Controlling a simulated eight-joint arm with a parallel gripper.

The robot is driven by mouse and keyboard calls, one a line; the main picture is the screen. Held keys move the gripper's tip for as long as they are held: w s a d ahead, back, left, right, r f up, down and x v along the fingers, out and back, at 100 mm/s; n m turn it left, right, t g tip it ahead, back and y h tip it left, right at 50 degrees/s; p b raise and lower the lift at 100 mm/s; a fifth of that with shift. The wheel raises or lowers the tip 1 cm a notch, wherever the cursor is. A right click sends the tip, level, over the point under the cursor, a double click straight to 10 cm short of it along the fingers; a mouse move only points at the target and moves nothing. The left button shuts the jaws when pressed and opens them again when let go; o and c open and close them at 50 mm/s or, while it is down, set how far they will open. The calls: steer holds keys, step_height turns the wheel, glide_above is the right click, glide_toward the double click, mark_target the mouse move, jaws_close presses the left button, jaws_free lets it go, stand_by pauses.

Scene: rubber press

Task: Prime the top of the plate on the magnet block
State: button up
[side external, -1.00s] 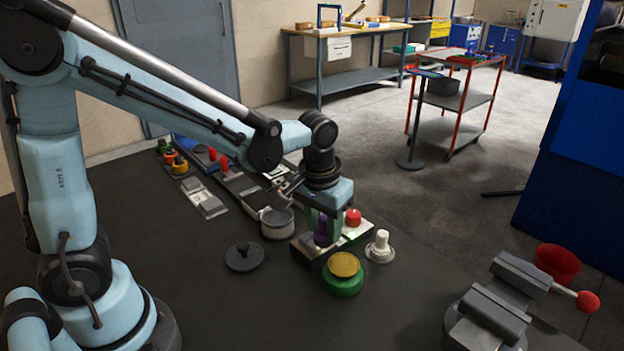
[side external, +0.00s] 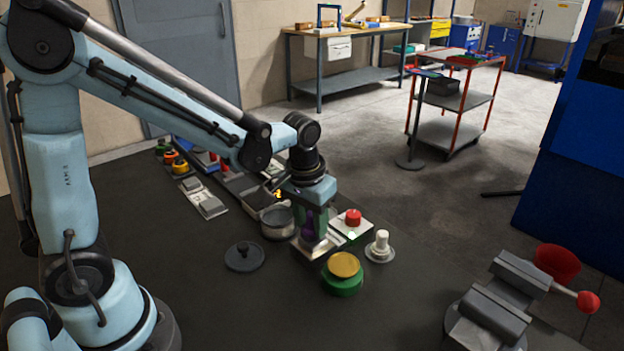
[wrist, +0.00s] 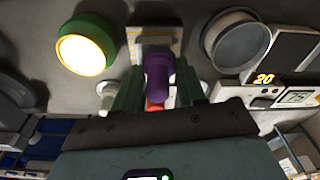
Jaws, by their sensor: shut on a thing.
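My gripper (side external: 315,222) is shut on a purple handle (side external: 309,226). The handle also shows between the two green fingers in the wrist view (wrist: 158,72). It is held over a flat pale plate (side external: 303,249) on the magnet block (side external: 312,258). In the wrist view the block (wrist: 150,30) has a light top with yellowish marked edges. The handle's lower end is at or just above the plate; I cannot tell if it touches. Any primer film on the plate cannot be made out.
A green pot with a yellow top (side external: 343,284) stands close in front of the block. A grey round pan (side external: 277,222) is behind left, a dark lidded disc (side external: 244,257) left. A red-knobbed unit (side external: 353,218) and a white post (side external: 380,246) stand right.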

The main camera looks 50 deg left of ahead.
steer(key=shift+d, duration=1.9)
step_height(320, 180, up, 8)
steer(key=shift+f, duration=0.1)
